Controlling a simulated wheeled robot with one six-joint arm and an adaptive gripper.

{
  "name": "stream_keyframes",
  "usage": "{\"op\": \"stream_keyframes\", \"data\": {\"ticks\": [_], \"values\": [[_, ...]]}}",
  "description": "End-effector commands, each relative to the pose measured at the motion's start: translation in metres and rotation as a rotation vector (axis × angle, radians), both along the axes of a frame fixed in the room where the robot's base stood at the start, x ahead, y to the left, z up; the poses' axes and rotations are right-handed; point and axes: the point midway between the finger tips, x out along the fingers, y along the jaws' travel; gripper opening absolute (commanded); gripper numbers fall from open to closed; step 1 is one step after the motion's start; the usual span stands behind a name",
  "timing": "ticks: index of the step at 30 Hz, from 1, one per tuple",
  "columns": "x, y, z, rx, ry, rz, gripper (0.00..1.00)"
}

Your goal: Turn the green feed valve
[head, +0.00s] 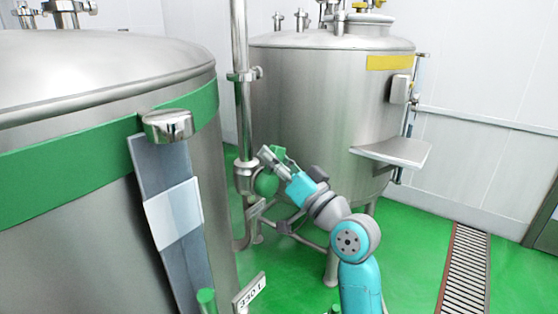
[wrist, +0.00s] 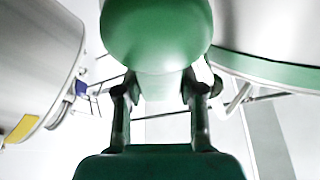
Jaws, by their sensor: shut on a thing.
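The green feed valve (head: 266,184) shows as a round green part on the steel vertical pipe between the two tanks. In the wrist view its rounded green body (wrist: 155,35) fills the top middle. My gripper (head: 275,158) is at the valve, reaching in from the right. In the wrist view my gripper (wrist: 158,82) has one finger on each side of a narrow green part below the round body, and it is shut on it. The fingertips are partly hidden by the round green body. The valve's exact turn angle cannot be told.
A large steel tank with a green band (head: 70,182) stands close at the left. A second steel tank (head: 320,95) with a side shelf (head: 400,151) stands behind my arm. A floor drain grate (head: 465,270) lies at the right. Green floor around it is clear.

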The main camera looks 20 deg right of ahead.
Motion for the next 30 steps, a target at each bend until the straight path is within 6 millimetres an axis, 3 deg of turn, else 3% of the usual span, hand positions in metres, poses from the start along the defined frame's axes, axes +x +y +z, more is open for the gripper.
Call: {"op": "stream_keyframes", "data": {"ticks": [15,30], "values": [[-0.012,0.017,0.005,-0.305,-0.22,0.001,0.0],[-0.016,0.022,0.005,-0.382,-0.274,0.002,0.0]]}}
